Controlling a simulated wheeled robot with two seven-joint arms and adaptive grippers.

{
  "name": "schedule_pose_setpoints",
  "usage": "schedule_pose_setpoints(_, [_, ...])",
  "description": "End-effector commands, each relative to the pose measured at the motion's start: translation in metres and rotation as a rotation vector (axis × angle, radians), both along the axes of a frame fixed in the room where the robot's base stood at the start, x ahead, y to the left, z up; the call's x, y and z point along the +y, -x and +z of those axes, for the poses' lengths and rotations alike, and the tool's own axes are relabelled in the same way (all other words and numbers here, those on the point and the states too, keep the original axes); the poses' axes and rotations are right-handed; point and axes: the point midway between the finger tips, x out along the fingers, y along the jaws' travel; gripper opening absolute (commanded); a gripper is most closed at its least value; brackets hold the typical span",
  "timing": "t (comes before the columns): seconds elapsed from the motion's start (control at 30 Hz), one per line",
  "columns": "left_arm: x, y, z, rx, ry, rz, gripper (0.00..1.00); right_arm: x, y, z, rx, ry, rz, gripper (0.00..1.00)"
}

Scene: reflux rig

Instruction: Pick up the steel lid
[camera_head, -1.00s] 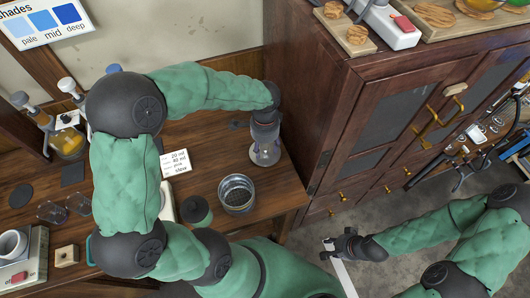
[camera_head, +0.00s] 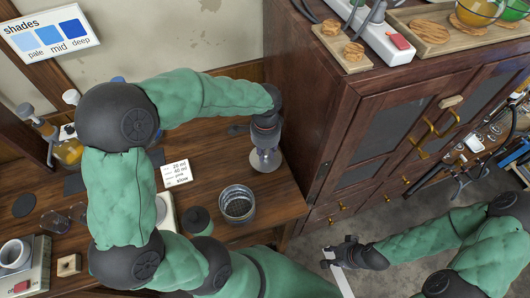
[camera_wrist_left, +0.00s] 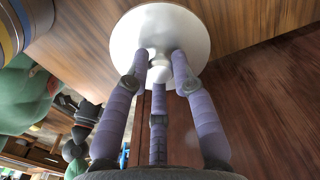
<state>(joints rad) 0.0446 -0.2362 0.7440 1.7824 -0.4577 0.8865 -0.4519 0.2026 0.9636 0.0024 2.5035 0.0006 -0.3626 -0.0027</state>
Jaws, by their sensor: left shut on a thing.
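The steel lid (camera_head: 266,162) is a round, shiny disc at the right end of the wooden bench, close to the cabinet. My left gripper (camera_head: 266,146) is above it with fingers pointing down. In the left wrist view the lid (camera_wrist_left: 187,38) faces the camera, and the fingers of my left gripper (camera_wrist_left: 160,75) are closed around its central knob. I cannot tell whether the lid touches the bench. My right gripper (camera_head: 338,254) is low in front of the cabinet, beside a white strip; its fingers appear spread and empty.
An open metal pot (camera_head: 237,204) with dark contents stands near the bench front. The dark wood cabinet (camera_head: 340,110) rises close to the right of my left gripper.

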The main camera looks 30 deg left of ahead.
Motion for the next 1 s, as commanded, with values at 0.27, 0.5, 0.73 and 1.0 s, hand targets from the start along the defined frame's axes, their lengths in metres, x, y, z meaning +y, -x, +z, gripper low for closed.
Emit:
schedule_pose_setpoints(0.27, [-0.038,0.037,0.061,-0.001,0.000,-0.007,0.00,0.000,0.000,0.024,0.000,0.000,0.000,0.33])
schedule_pose_setpoints(0.5, [-0.075,0.074,0.081,0.000,0.000,-0.007,0.00,0.000,0.000,0.035,0.000,0.000,0.000,0.33])
schedule_pose_setpoints(0.73, [-0.092,0.091,0.089,0.001,0.000,-0.004,0.00,0.000,0.000,0.040,0.000,0.000,0.000,0.33])
schedule_pose_setpoints(1.0, [-0.096,0.095,0.092,0.001,0.000,-0.001,0.00,0.000,0.000,0.040,0.000,0.000,0.000,0.33])
